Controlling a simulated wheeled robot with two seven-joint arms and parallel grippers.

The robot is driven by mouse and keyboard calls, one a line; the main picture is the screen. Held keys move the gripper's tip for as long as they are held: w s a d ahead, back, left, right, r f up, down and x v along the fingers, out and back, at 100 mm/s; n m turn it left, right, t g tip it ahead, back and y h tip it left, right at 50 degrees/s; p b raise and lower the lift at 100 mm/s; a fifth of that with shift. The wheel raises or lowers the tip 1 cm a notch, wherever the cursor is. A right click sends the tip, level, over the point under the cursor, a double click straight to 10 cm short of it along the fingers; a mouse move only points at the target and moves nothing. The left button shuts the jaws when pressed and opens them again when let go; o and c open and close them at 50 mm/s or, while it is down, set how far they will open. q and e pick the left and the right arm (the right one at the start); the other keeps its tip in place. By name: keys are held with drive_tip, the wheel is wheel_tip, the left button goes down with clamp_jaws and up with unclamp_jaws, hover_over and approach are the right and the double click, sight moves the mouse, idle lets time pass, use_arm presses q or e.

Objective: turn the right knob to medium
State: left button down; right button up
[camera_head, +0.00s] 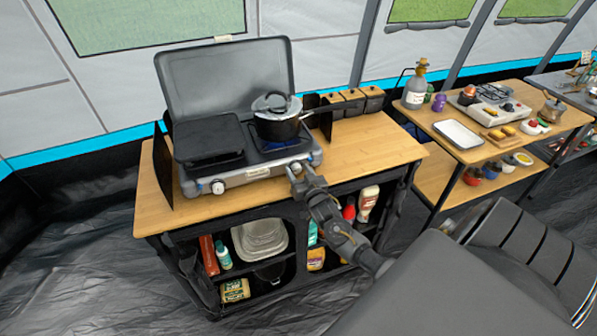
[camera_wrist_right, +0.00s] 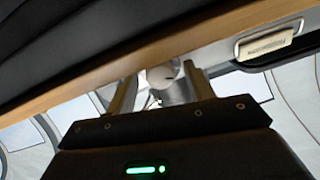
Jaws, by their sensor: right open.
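The camp stove (camera_head: 235,182) stands on the wooden counter with its lid up. Its left knob (camera_head: 218,187) is white and in plain view on the front panel. In the wrist view a pale round knob (camera_wrist_right: 163,76) shows between the two open fingers of my right gripper (camera_wrist_right: 158,80). I cannot tell whether either finger touches it. A dark pot (camera_head: 277,127) with a lid sits on the right burner. A black griddle (camera_head: 208,142) covers the left side. My left gripper is not in view.
Several wood-lidded canisters (camera_head: 352,97) stand behind the stove to the right. The counter (camera_head: 375,145) is bare right of the stove. Shelves below hold bottles and a clear container (camera_head: 258,238). A second table with a white tray (camera_head: 458,134) stands at the right.

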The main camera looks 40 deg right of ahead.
drive_tip(key=shift+c, duration=0.4)
drive_tip(key=c, duration=0.7)
drive_tip(key=shift+a, duration=0.15)
drive_tip(key=shift+c, duration=1)
drive_tip(key=shift+n, duration=0.4)
drive_tip(key=n+p, duration=0.1)
drive_tip(key=n, duration=0.1)
drive_tip(key=shift+n, duration=0.4)
drive_tip(key=shift+n+g+p, duration=0.3)
drive_tip(key=shift+n+p, duration=0.45)
drive_tip(key=shift+n, duration=1.25)
